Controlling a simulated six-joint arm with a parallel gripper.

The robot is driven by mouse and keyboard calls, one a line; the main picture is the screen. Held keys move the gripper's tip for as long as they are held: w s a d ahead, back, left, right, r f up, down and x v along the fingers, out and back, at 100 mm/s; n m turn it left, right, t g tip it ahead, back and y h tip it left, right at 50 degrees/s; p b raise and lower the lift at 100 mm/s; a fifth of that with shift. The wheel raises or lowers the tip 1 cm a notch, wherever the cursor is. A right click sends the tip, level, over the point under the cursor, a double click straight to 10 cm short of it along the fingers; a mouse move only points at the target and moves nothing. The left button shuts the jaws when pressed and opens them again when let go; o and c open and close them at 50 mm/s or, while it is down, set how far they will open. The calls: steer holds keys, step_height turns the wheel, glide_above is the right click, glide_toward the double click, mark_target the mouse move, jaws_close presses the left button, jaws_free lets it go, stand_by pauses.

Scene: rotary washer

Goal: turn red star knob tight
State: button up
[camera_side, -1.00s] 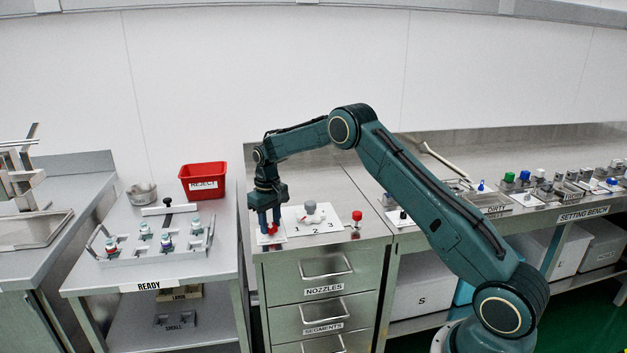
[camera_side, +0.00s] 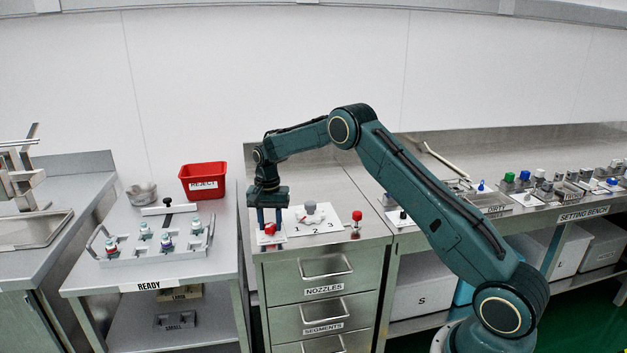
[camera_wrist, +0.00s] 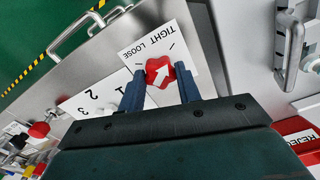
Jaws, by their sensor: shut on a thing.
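The red star knob (camera_side: 270,229) sits on a small white plate (camera_wrist: 184,38) at the left of the steel drawer bench. The plate carries the words TIGHT and LOOSE. My gripper (camera_wrist: 160,78) points down over the knob and is shut on it, with one blue finger on each side. The fingers stand side by side in the side view.
Right of the knob is a white plate numbered 1, 2, 3 with a grey knob (camera_side: 310,207). A red-topped post (camera_side: 357,216) stands further right. Left, across a gap, a table holds the READY rack (camera_side: 126,257) and the red REJECT bin (camera_side: 203,182).

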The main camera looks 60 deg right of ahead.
mark_target(270, 225)
steer(key=shift+r+m, duration=0.1)
steer(key=shift+m, duration=0.5)
steer(key=o, duration=1)
steer(key=shift+c, duration=0.2)
step_height(270, 225, up, 14)
stand_by(0.4)
